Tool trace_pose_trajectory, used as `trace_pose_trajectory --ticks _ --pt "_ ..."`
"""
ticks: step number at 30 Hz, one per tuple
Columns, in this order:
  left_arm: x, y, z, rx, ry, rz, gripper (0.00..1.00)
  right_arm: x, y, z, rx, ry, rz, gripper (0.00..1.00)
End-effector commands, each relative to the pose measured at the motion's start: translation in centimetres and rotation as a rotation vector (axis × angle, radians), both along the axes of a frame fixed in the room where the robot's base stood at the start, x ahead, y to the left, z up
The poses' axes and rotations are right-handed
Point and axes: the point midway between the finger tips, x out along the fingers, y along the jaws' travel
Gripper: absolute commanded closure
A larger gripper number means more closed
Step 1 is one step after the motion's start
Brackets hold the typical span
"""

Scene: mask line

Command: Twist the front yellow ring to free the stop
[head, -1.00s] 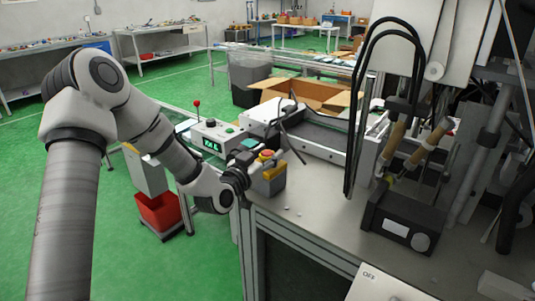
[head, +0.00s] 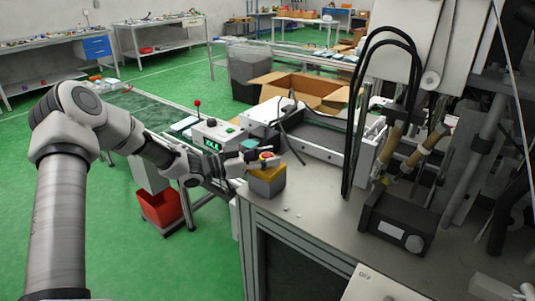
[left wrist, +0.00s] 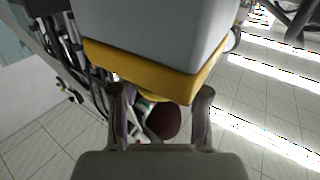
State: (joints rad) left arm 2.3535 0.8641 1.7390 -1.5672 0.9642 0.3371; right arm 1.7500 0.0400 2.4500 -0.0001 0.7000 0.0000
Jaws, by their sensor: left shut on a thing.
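The emergency stop is a grey box (head: 268,184) with a yellow top (head: 268,171) at the front left corner of the bench. A red button (head: 267,155) sits on top, partly hidden by my left gripper (head: 264,161). In the left wrist view the grey box (left wrist: 160,35) shows with its yellow face (left wrist: 150,72). My left gripper's fingers (left wrist: 160,97) stand on both sides of the dark red button (left wrist: 163,120) and a yellow ring (left wrist: 150,98). The gripper is shut on the ring; finger contact is partly hidden. My right gripper is not in view.
A black device with a knob (head: 398,228) sits at the right. The bench top (head: 310,205) between is mostly clear. A red bin (head: 160,207) stands on the floor.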

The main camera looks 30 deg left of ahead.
Motion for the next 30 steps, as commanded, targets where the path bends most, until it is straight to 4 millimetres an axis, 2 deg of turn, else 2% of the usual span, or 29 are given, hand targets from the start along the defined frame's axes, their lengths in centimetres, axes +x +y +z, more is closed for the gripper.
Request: trace_pose_trajectory --ticks 17,18,19,30 --pt "-0.01 -0.02 -0.09 -0.001 0.001 -0.04 0.89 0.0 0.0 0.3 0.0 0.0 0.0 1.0" --pt "-0.01 -0.02 -0.09 -0.001 0.001 -0.04 0.41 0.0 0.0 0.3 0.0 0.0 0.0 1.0" --pt "-0.01 -0.02 -0.09 -0.001 0.001 -0.04 0.3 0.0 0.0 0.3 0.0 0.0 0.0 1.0" --pt "-0.23 0.2 0.0 -0.001 -0.002 -0.04 0.28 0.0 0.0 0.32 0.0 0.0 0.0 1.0"
